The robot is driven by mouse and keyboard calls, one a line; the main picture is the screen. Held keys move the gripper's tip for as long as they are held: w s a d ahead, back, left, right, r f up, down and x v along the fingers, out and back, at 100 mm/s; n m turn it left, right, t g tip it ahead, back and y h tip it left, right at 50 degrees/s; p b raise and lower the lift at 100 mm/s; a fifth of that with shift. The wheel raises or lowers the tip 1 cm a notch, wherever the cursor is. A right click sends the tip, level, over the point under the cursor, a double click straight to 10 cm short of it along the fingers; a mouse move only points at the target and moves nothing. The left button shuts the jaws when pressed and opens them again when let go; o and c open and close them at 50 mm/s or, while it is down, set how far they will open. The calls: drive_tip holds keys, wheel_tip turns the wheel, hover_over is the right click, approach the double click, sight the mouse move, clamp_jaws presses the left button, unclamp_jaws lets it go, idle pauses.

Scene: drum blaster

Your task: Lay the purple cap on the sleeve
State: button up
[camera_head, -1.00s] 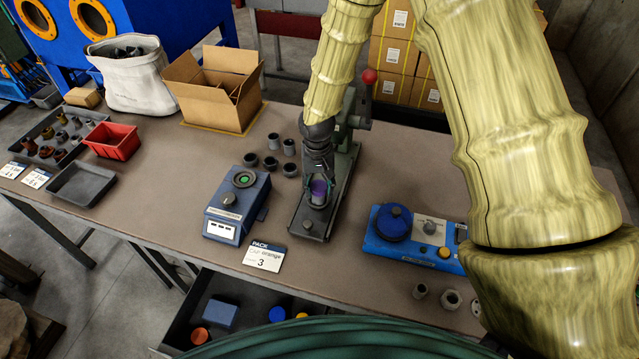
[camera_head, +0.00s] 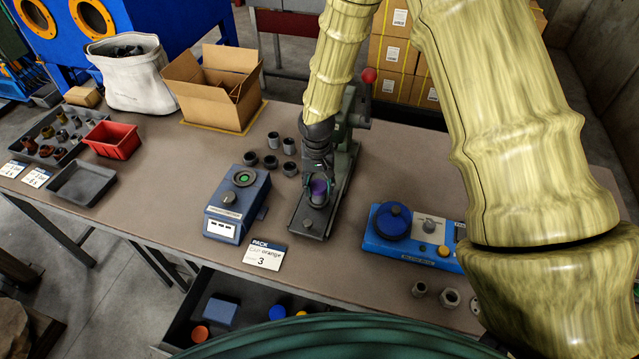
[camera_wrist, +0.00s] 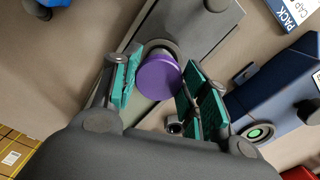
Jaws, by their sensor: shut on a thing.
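The purple cap (camera_wrist: 158,78) is between the two green-padded fingers of my gripper (camera_wrist: 165,88), which is shut on it. In the head view the cap (camera_head: 318,188) shows as a small purple spot at the end of my gripper (camera_head: 318,184), low over the front part of the press base. A grey round rim, apparently the sleeve (camera_wrist: 169,47), shows just behind the cap in the wrist view. The cap and fingers cover most of it. I cannot tell whether the cap touches the sleeve or is just above it.
The press (camera_head: 346,180) has a red-knobbed lever behind my gripper. A blue scale-like device (camera_head: 236,208) stands left, a blue fixture (camera_head: 412,238) right. Several grey sleeves (camera_head: 271,162) stand left of the press. A card reading PACK (camera_head: 265,254) lies in front.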

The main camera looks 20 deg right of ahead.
drive_tip(key=shift+f, duration=0.35)
idle(0.8)
drive_tip(key=o, duration=0.8)
drive_tip(key=o, duration=0.5)
drive_tip(key=shift+r, duration=0.1)
drive_tip(key=shift+r+p, duration=2.05)
drive_tip(key=shift+r, duration=0.85)
